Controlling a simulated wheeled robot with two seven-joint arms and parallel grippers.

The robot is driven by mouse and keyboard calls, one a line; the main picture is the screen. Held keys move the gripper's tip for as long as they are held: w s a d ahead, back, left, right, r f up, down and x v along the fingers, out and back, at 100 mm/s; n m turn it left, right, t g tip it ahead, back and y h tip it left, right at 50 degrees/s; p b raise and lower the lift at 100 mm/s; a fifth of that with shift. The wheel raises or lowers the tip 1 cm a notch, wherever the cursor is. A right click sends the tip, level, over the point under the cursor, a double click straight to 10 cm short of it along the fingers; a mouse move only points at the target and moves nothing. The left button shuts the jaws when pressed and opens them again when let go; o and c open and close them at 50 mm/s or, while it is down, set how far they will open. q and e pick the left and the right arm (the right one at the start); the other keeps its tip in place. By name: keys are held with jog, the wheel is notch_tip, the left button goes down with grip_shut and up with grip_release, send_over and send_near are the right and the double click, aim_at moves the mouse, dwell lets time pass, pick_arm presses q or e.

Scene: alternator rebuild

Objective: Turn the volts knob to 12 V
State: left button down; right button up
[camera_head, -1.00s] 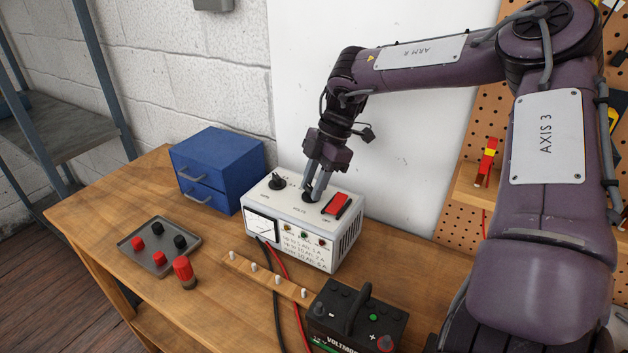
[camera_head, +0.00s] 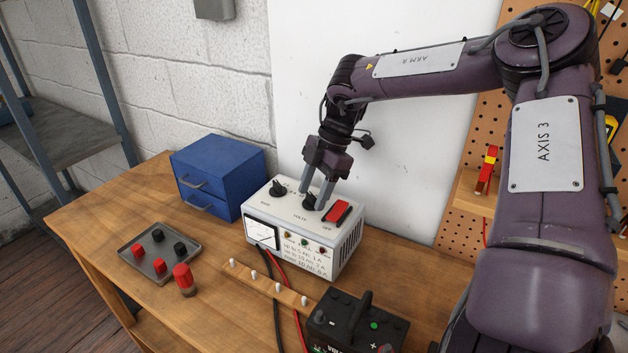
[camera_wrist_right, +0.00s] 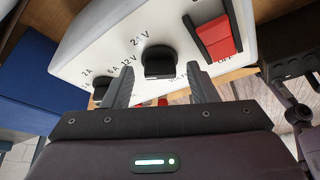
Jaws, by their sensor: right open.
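The white power supply (camera_head: 340,238) stands on the bench with black knobs on its top. The volts knob (camera_head: 309,203) is the one nearer the red switch (camera_head: 337,212). My right gripper (camera_head: 312,199) is open above it, its fingers spread to either side. In the right wrist view, the volts knob (camera_wrist_right: 158,64) shows between the open fingers of the right gripper (camera_wrist_right: 160,82), with a gap on both sides. The 24 V label is above it and 12 V to its left; a third label is partly hidden. I cannot clearly tell where it points. My left gripper is out of view.
The amps knob (camera_head: 278,187) is close to the left of the gripper. A blue drawer box (camera_head: 222,170) stands left of the supply. A tray (camera_head: 135,248) of red and black caps, a peg rail (camera_head: 262,281) and a battery (camera_head: 350,325) occupy the bench in front.

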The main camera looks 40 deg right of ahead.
notch_tip(320, 180, up, 20)
jog(key=p, duration=0.2)
dwell(0.8)
